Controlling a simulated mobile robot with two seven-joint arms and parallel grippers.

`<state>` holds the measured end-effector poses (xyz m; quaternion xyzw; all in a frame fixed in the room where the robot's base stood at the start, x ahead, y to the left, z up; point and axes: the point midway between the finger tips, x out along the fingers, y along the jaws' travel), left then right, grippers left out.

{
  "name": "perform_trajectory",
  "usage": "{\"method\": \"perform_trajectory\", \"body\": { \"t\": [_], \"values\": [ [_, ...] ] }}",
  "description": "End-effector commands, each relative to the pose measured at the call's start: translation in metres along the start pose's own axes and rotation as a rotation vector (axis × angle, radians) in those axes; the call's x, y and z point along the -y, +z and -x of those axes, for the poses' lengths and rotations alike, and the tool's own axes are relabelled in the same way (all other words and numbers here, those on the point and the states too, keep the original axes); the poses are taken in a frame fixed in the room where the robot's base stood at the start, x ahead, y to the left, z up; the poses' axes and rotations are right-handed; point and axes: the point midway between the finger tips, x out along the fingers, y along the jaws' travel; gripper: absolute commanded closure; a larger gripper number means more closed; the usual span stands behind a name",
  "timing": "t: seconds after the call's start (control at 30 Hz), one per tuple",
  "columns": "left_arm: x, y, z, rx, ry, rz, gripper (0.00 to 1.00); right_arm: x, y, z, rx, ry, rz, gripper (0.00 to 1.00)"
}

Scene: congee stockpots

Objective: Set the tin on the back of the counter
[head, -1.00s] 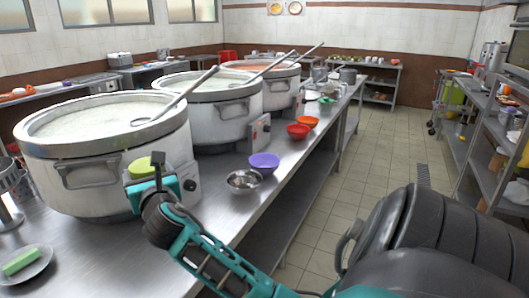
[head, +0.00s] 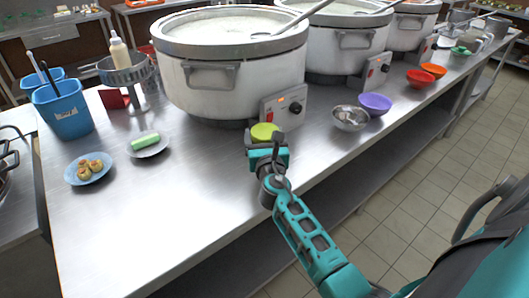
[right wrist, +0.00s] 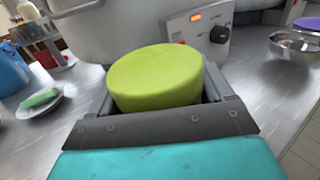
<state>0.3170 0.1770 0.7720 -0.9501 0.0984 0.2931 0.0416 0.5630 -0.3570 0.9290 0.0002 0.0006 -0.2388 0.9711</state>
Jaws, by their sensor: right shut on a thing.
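The tin is a round, yellow-green piece (right wrist: 155,77) that fills the middle of the right wrist view. In the head view the tin (head: 264,131) shows small, in front of the first stockpot's control box. My right gripper (head: 266,144) is shut on it, with a finger on either side in the right wrist view (right wrist: 160,100). I cannot tell whether the tin touches the steel counter (head: 170,205) or is held just above it. My left gripper is not in view.
Large stockpots (head: 230,75) line the counter's back. A control box (head: 284,108) is close behind the tin. A steel bowl (head: 350,118) and a purple bowl (head: 375,103) stand to the right. A green-topped plate (head: 148,148), food plate (head: 89,172) and blue bin (head: 63,110) stand left. The front-left counter is clear.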

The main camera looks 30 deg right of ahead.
Motion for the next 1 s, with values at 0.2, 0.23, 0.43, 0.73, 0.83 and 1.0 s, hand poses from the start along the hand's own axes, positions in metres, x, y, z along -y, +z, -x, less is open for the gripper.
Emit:
{"method": "perform_trajectory", "body": {
  "t": [0.2,0.23,0.43,0.73,0.83,1.0],
  "values": [
    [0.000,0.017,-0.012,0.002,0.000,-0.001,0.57,0.000,-0.025,0.000,0.001,0.000,0.000,0.62],
    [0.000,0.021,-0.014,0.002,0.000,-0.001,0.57,0.000,-0.030,0.000,0.001,0.000,0.000,0.62],
    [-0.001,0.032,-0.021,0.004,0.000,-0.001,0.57,0.000,-0.050,-0.001,0.003,0.000,0.000,0.62],
    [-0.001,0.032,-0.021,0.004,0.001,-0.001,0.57,0.000,-0.049,-0.001,0.003,-0.001,-0.001,0.62],
    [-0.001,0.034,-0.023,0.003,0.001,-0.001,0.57,0.000,-0.053,-0.001,0.003,-0.001,-0.001,0.62],
    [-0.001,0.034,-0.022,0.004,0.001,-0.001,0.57,0.000,-0.053,0.000,0.000,-0.001,-0.001,0.06]
  ]
}}
